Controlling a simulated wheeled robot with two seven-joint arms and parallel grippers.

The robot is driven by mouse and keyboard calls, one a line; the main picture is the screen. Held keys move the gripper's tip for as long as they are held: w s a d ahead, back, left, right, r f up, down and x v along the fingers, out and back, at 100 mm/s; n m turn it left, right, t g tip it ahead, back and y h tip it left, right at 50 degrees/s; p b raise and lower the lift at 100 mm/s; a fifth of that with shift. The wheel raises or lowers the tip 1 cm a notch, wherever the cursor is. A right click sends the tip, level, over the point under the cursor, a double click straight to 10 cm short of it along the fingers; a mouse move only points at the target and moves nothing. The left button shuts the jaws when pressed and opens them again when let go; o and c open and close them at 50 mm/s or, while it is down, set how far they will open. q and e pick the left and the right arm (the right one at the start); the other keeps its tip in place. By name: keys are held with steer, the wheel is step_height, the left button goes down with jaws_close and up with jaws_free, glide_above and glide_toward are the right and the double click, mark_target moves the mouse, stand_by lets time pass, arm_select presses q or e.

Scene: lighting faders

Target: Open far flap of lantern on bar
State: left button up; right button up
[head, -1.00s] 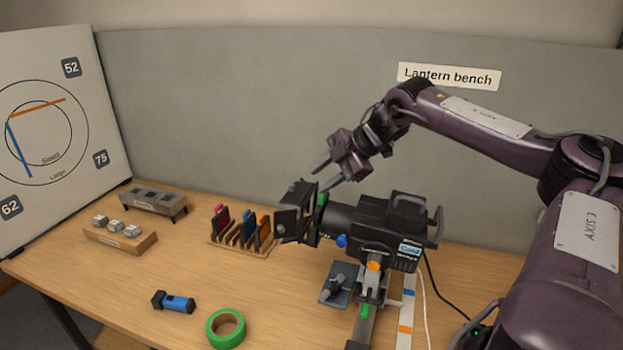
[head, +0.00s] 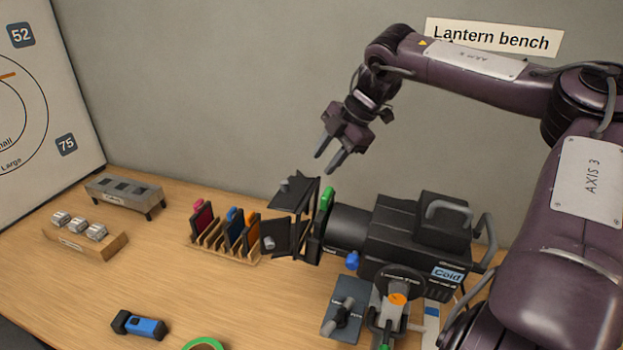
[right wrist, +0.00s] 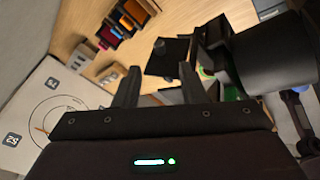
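The black lantern (head: 385,240) is mounted on the bar, its label reading "Cold", its front facing left. Its black flaps stand at the front: a top one (head: 290,192) with a small knob, a near one (head: 277,238) with a knob, and upright panels beside the green-edged frame (head: 327,200). The far flap is not clearly told apart behind these. My right gripper (head: 327,164) is open and empty, above and behind the flaps, apart from them. In the right wrist view, a black flap with a knob (right wrist: 167,58) lies beyond the open fingers (right wrist: 160,85). My left gripper is not in view.
A wooden rack with coloured filter frames (head: 228,243) stands left of the flaps. A blue torch (head: 140,325) and green tape roll (head: 205,345) lie in front. A wooden block with silver pieces (head: 84,240) and a grey stand (head: 124,192) are at left.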

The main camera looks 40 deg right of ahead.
steer(key=p+x, duration=0.2)
steer(key=x, duration=0.5)
steer(key=shift+w+f, duration=0.1)
steer(key=shift+f, duration=0.1)
steer(key=shift+c, duration=0.2)
jaws_close()
